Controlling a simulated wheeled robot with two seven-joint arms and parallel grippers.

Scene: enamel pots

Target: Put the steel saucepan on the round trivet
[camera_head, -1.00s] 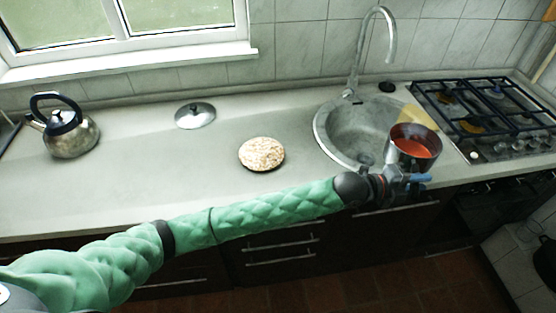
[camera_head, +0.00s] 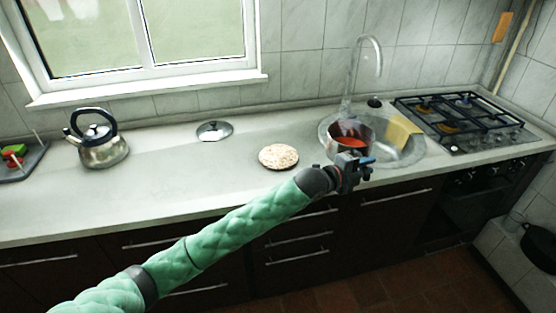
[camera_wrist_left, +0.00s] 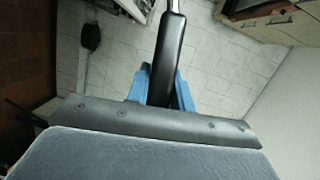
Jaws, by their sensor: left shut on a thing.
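The steel saucepan (camera_head: 345,145), with red contents, is in the head view over the left part of the sink. It looks about upright. My left gripper (camera_head: 362,163) is at its near side, shut on its handle. In the left wrist view the blue fingers of my left gripper (camera_wrist_left: 164,88) close around the black handle (camera_wrist_left: 172,50). The pan's body is out of that view. The round trivet (camera_head: 278,156), pale and speckled, lies bare on the counter to the left of the pan. My right gripper is not in view.
A lid (camera_head: 214,131) lies behind and left of the trivet. A kettle (camera_head: 100,148) stands at the left. The sink (camera_head: 410,152) has a tall tap (camera_head: 352,75) behind it and a yellow cloth (camera_head: 400,130) in it. A gas hob (camera_head: 465,120) is at the right.

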